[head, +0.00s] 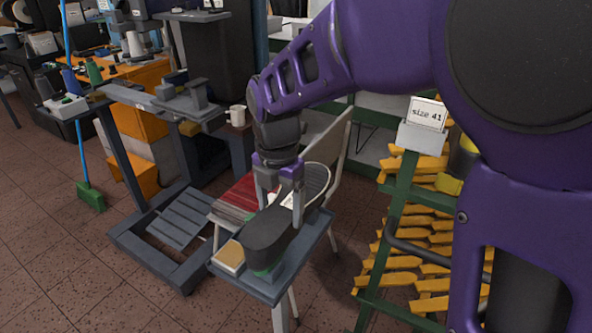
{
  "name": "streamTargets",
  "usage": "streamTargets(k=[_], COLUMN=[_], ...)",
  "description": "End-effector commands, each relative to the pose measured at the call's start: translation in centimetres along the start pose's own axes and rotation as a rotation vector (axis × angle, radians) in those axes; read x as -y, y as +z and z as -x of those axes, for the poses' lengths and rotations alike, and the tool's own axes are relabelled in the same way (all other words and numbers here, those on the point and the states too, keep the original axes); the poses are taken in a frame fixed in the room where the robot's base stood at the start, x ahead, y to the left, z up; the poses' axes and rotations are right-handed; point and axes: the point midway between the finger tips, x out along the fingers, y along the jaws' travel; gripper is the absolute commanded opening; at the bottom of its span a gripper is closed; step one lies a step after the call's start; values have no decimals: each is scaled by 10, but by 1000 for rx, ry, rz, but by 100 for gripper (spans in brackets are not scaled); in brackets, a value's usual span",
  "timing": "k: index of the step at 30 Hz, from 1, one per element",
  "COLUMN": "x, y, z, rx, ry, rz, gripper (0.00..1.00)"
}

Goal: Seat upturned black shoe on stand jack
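A black shoe (268,238) lies lengthwise over the grey top of a small table. My gripper (280,210) points down over the shoe's middle. Its fingers are apart, one on each side of the shoe; I cannot tell whether they press on it. A green piece (268,271) shows under the shoe's near end. A grey floor stand (127,150) with blocks on its top stands to the left; I cannot tell for sure whether it is the stand jack.
The grey table top (310,240) also holds a tan block (229,257). A chair with a red seat (239,196) stands close behind. A green rack of yellow lasts (400,279) is at right. Tiled floor (80,270) is clear at front left.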

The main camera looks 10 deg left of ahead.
Motion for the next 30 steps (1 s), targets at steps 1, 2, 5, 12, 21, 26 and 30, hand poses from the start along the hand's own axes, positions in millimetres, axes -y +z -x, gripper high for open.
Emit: streamTargets(k=[1, 2, 5, 12, 21, 26, 30], x=[-1, -1, -1, 0, -1, -1, -1], y=[1, 0, 0, 0, 1, 1, 1], z=[1, 1, 1, 2, 57, 98, 130], rx=[2, 2, 2, -1, 3, 4, 4], ry=[3, 3, 2, -1, 4, 5, 5], rz=[0, 0, 0, 0, 0, 0, 0], gripper=[87, 92, 100, 100, 100, 100, 100])
